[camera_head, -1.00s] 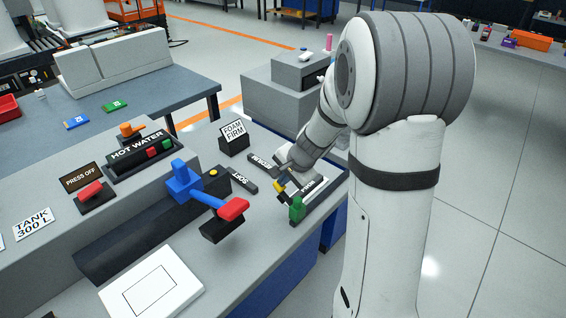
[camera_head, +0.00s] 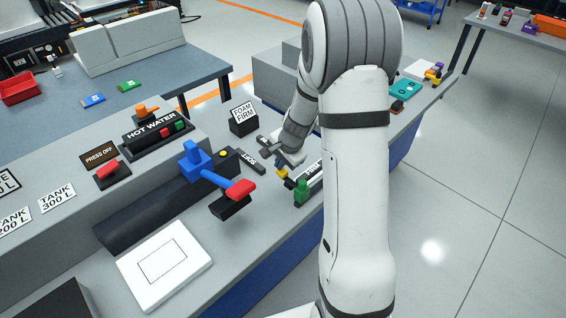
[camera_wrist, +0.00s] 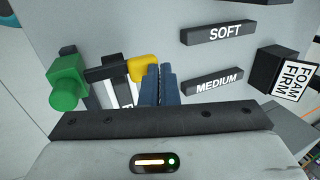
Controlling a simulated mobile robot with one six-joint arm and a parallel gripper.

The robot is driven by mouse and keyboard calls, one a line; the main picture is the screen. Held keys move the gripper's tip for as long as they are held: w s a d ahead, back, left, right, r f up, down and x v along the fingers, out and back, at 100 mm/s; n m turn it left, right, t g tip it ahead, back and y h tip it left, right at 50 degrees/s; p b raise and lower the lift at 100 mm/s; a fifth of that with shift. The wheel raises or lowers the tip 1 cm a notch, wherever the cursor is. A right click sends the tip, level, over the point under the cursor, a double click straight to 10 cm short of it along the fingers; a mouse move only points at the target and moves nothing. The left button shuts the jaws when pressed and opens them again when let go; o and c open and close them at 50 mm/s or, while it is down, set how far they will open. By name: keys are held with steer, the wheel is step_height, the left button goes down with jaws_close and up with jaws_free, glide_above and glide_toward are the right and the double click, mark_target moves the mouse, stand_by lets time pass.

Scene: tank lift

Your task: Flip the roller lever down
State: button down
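A blue lever (camera_head: 213,180) with a red end grip (camera_head: 240,190) sticks out from a blue block (camera_head: 194,160) on a long black bar (camera_head: 140,213); it looks like the roller lever. It slopes down toward the front right, its red end above a black block (camera_head: 230,208). My gripper (camera_head: 287,166) is to the right of it, low over the bench by a small yellow piece (camera_head: 281,174) and a green knob (camera_head: 301,190). In the wrist view, my fingers (camera_wrist: 159,84) lie close together, beside the yellow piece (camera_wrist: 145,68), with nothing seen between them. The lever is outside the wrist view.
Black SOFT (camera_head: 251,161) and MEDIUM (camera_wrist: 216,82) bars and a FOAM FIRM sign (camera_head: 243,118) stand near my gripper. A white pad (camera_head: 165,262) lies in front.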

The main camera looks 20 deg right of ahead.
steer(key=shift+f, duration=0.2)
stand_by(0.3)
steer(key=shift+r, duration=0.1)
steer(key=shift+r+p, duration=0.3)
step_height(320, 180, up, 14)
steer(key=p, duration=0.2)
steer(key=shift+f+p, duration=0.2)
steer(key=shift+p, duration=0.1)
steer(key=shift+w, duration=0.1)
